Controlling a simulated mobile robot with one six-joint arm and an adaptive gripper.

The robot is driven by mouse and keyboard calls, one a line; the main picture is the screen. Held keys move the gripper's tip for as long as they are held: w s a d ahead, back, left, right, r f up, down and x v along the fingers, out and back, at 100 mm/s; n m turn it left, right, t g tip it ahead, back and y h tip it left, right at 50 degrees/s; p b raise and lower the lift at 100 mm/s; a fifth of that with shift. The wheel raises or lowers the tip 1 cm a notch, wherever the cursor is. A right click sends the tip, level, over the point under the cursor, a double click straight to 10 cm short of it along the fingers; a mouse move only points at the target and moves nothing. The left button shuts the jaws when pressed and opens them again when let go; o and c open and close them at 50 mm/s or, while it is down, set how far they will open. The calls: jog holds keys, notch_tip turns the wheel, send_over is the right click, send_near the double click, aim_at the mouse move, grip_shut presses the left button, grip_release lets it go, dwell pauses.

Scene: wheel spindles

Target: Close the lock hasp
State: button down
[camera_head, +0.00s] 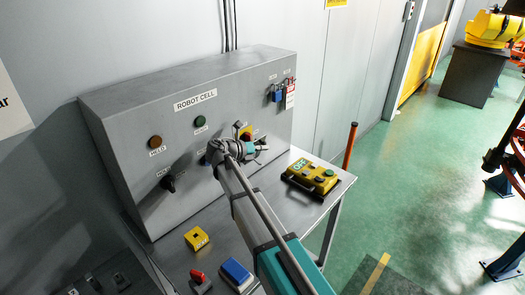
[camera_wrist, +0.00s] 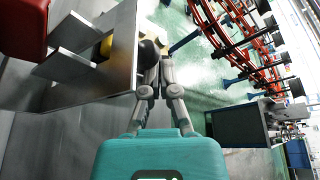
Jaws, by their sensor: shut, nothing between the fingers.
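At the upper right of the grey ROBOT CELL panel (camera_head: 190,130), a small cluster hangs in the head view: blue padlocks (camera_head: 277,95), a red part (camera_head: 291,81) that looks like the lock hasp, and a white-and-red tag (camera_head: 290,98). The hasp is too small to tell whether it is open or shut. My gripper (camera_head: 262,149) is in front of the panel's lower right, below and left of the cluster and apart from it. In the wrist view my gripper's fingers (camera_wrist: 160,65) are together and empty. I cannot make out the hasp in the wrist view.
A yellow pendant box marked OFF (camera_head: 312,177) lies on the table right of my arm. A yellow block (camera_head: 197,238), a red-topped item (camera_head: 199,280) and a blue item (camera_head: 236,271) lie nearer. A black knob (camera_head: 169,183) juts from the panel. Green floor is open to the right.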

jog(key=shift+w+a+r+p, duration=0.35)
jog(key=shift+a+r, duration=0.1)
jog(key=shift+r, duration=0.1)
